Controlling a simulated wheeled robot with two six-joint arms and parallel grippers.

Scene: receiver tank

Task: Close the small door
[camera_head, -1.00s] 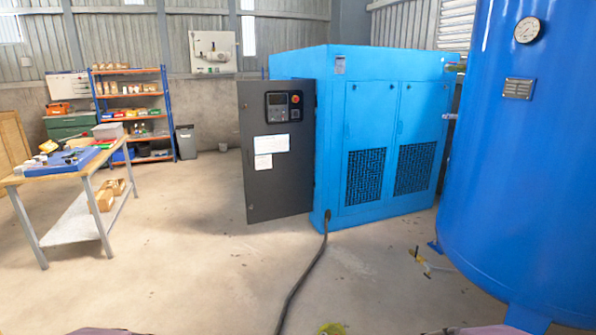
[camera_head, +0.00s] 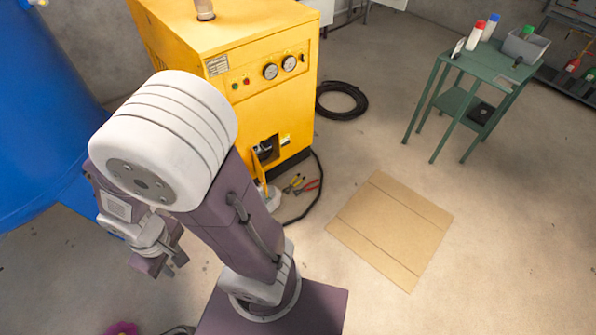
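The yellow machine (camera_head: 285,105) has a small dark opening (camera_head: 266,148) low on its front. A narrow yellow panel (camera_head: 258,168) stands out at the left side of this opening and looks like the small door, swung open. My arm partly blocks the view just left of it. My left gripper is not in view.
Pliers (camera_head: 308,186) and a whitish container (camera_head: 271,196) lie near the machine's base beside a black hose. A coiled hose (camera_head: 342,100), flat cardboard (camera_head: 390,230) and a green table (camera_head: 475,90) are to the right. A blue tank (camera_head: 40,120) stands left.

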